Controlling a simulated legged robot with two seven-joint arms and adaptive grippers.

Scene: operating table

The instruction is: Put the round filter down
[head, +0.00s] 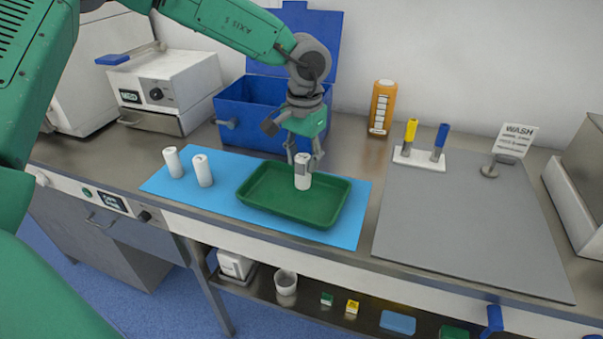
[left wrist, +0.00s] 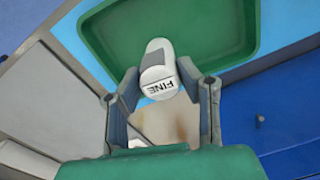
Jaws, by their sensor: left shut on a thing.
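The round filter (head: 302,172) is a white cylinder, upright over the green tray (head: 262,214) in the head view. My left gripper (head: 303,158) is shut on its upper part from above. In the left wrist view the filter (left wrist: 158,72) shows the word FINE on its end, between the fingers of my left gripper (left wrist: 160,95). The green tray (left wrist: 205,62) lies beyond it. Whether the filter's lower end touches the tray floor I cannot tell. My right gripper is not in view.
Two similar white cylinders (head: 173,162) (head: 202,170) stand on the blue mat (head: 160,184) left of the tray. An open blue box (head: 240,117) is behind. A grey mat (head: 440,220) with a two-handled tool holder (head: 420,160) lies right. An orange bottle (head: 381,108) stands at the wall.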

